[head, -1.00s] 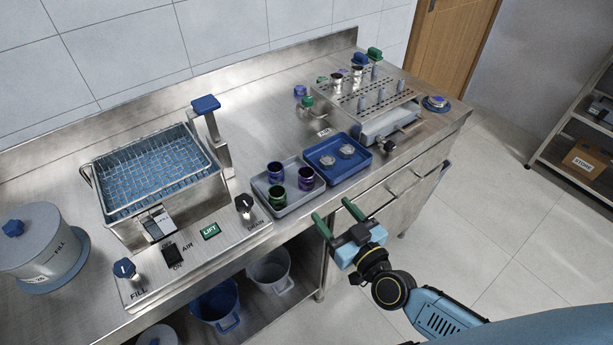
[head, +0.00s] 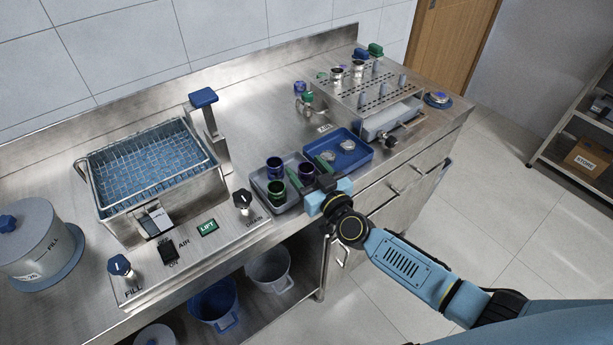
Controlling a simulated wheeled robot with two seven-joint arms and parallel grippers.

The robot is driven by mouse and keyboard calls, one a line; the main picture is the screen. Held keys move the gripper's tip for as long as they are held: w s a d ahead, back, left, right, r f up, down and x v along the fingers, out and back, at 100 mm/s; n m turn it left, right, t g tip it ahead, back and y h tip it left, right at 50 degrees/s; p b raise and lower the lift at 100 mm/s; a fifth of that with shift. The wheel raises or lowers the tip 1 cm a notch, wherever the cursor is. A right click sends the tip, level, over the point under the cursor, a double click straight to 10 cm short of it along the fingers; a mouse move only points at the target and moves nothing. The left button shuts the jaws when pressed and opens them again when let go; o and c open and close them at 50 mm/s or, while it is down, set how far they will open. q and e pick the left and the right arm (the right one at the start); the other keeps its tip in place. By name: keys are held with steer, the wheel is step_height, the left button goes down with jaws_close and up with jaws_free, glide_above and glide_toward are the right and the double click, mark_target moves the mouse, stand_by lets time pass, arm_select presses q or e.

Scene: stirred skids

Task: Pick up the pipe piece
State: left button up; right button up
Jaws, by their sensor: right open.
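Several short metallic pipe pieces stand in a grey tray (head: 262,193) near the counter's front edge: a dark one with a teal rim (head: 274,167) at the back, a green one (head: 277,192) in front and a purple one (head: 306,172) at the right. My right gripper (head: 302,164) is over the tray's right side, with its two green fingers open. The purple piece shows between the fingers; I cannot tell whether they touch it. Two more pipe pieces (head: 337,76) (head: 358,68) stand on the perforated rack (head: 372,92). My left gripper is not in view.
A blue tray (head: 358,140) with two silver discs lies right beside the grey tray. A water tank with a wire basket (head: 150,170) and control knobs (head: 243,198) stand to the left. Buckets (head: 268,268) sit below the counter.

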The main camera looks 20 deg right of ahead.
steer(key=shift+w+a, duration=0.1)
steer(key=shift+w, duration=0.2)
steer(key=shift+c, duration=0.4)
steer(key=c, duration=1)
steer(key=shift+r, duration=0.1)
